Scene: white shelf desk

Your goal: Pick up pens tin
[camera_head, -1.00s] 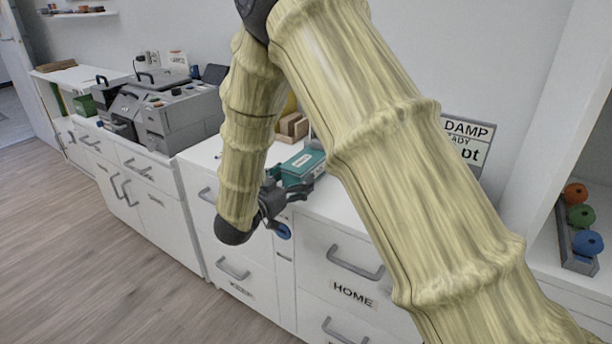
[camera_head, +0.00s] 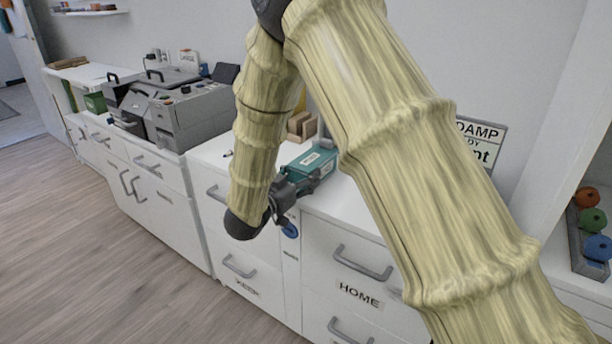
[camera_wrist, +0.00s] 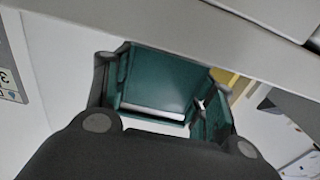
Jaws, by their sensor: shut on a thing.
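The pens tin is a teal box with a white label on top (camera_head: 312,162), over the white desk top in the head view. My gripper (camera_head: 296,188) is at its near side and shut on it. In the wrist view the teal tin (camera_wrist: 160,78) sits between the two fingers of my gripper (camera_wrist: 160,98), one at each side. The tin's near end is partly hidden by the fingers in the head view. I cannot tell whether its underside touches the desk.
Tan wooden blocks (camera_head: 301,125) stand just behind the tin. A grey machine (camera_head: 185,110) stands on the left desk. A sign (camera_head: 482,138) leans against the wall at right. A rack with coloured balls (camera_head: 590,250) is at far right. Drawers (camera_head: 350,280) are below the desk top.

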